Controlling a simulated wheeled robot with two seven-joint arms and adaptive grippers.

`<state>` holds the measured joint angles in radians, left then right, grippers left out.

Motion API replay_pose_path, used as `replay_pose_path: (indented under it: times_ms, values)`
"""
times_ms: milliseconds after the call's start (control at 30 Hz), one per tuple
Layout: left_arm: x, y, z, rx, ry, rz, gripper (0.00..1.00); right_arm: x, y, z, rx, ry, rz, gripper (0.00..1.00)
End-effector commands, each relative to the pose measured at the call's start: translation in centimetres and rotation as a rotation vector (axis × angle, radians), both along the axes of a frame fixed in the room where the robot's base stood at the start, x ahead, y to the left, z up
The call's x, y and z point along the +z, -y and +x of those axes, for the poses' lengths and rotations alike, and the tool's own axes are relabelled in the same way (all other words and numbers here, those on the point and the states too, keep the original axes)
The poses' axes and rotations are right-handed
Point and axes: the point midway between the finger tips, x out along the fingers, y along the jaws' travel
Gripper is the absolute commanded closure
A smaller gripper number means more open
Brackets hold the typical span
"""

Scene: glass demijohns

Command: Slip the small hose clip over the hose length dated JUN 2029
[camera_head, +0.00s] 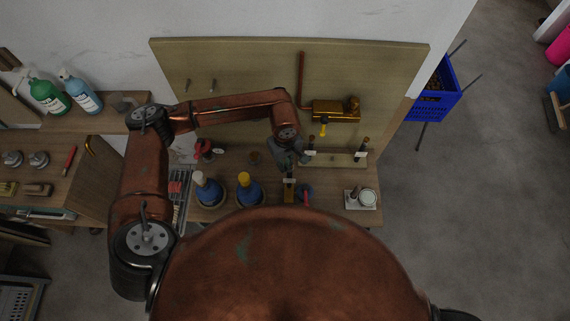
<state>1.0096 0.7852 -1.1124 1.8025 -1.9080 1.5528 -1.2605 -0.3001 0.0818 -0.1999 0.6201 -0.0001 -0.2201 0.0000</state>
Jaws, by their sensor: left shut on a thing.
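My left gripper (290,153), dark grey, reaches down over the bench beside a rack of upright pieces. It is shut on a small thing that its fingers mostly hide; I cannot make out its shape. Dark upright pieces with white labels, which look like hose lengths, stand at the rack: one just right of the gripper (311,144) and one further right (364,146). Another labelled upright piece (289,190) stands in front of the gripper. The labels are too small to read, so I cannot tell which is dated JUN 2029. My right gripper is out of view.
Two blue vessels, one with a white top (208,192) and one with a yellow top (249,191), stand left of the gripper. A brass fitting (336,111) is on the back board (240,65). A blue crate (434,92) is beyond.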

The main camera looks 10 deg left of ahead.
Motion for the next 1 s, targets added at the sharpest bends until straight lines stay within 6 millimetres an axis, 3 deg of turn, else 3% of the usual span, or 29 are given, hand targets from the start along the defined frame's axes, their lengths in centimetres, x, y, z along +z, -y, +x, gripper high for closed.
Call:
replay_pose_path:
  times_ms: [1000]
  values:
    - [-0.3, -0.02, -0.03, 0.0, -0.001, 0.001, 1.0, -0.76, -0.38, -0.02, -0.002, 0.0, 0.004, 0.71]
